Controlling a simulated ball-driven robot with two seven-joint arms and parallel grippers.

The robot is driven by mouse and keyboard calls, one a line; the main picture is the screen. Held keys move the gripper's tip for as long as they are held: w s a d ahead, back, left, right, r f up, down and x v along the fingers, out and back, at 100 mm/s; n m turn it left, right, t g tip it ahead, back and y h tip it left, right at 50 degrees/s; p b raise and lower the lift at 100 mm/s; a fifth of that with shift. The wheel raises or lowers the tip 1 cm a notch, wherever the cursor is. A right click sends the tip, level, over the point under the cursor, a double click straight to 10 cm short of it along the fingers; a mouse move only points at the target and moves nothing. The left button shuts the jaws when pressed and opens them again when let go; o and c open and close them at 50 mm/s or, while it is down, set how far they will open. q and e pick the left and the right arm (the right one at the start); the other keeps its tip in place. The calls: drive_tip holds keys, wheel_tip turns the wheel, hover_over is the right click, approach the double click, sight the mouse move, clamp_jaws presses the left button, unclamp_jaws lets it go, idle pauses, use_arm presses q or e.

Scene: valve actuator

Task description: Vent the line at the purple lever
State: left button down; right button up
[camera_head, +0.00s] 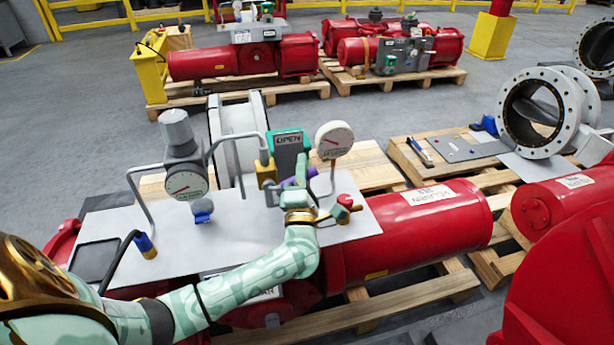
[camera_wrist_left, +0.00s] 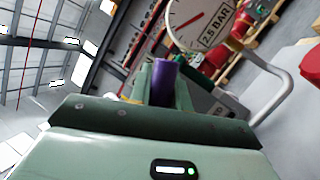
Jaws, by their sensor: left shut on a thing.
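My right gripper is not in view.
A second gauge (camera_head: 185,187) with a grey cylinder on top stands left on the grey plate (camera_head: 240,235). Bent grey pipes and a small red-topped fitting (camera_head: 345,201) are close to my gripper. The red actuator cylinder (camera_head: 425,230) extends right on a wooden pallet.

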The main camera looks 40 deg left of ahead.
use_arm(q)
drive_tip(key=r+n+y, duration=0.2)
drive_tip(key=n, duration=0.2)
wheel_tip(320, 180, up, 3)
drive_tip(key=n+g+y+b, duration=0.3)
drive_tip(key=n+g+y, duration=0.4)
drive_tip(key=n, duration=0.9)
hover_over(270, 182)
drive_tip(key=shift+g+h, duration=0.4)
drive_tip(key=shift+g, duration=0.3)
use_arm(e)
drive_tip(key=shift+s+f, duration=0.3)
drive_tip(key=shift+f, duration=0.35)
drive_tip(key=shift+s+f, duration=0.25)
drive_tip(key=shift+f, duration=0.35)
use_arm(q)
drive_tip(key=shift+s, duration=0.1)
drive_tip(key=c, duration=1.3)
unclamp_jaws()
drive_tip(key=v, duration=1.6)
